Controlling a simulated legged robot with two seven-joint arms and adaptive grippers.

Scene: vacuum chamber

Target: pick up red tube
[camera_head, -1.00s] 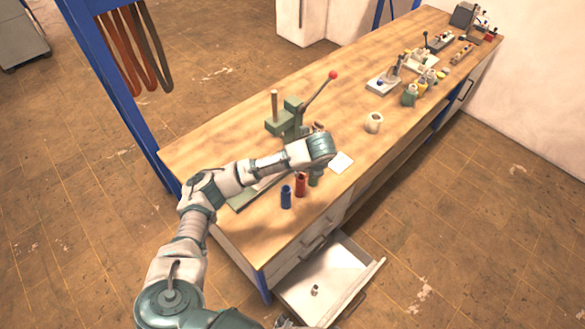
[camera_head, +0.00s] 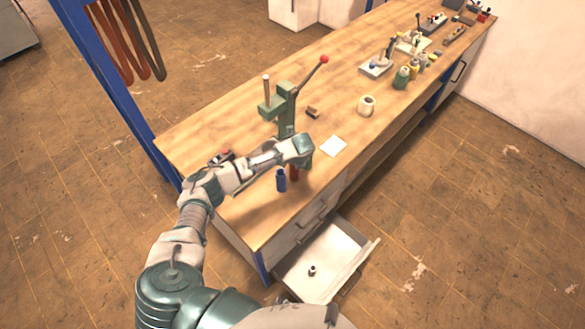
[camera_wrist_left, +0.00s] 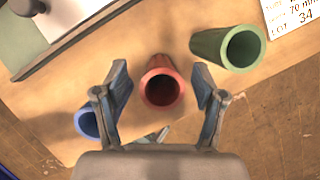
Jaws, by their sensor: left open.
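The red tube (camera_wrist_left: 162,84) stands in the left wrist view between the two open fingers of my left gripper (camera_wrist_left: 162,95), with a gap visible on each side. In the head view only a part of the red tube (camera_head: 294,173) shows below my left wrist, which hides the rest. My left gripper's fingers cannot be made out in the head view. A blue tube (camera_head: 281,180) stands to the left of the red one; it also shows in the left wrist view (camera_wrist_left: 88,122), partly behind a finger. A green tube (camera_wrist_left: 228,47) stands to the right.
The tubes stand on a wooden workbench (camera_head: 240,215). A green lever press (camera_head: 287,105) stands behind my left arm. A white label card (camera_head: 333,146) and a white mug-like object (camera_head: 366,105) lie to the right. An open drawer (camera_head: 322,262) juts out in front.

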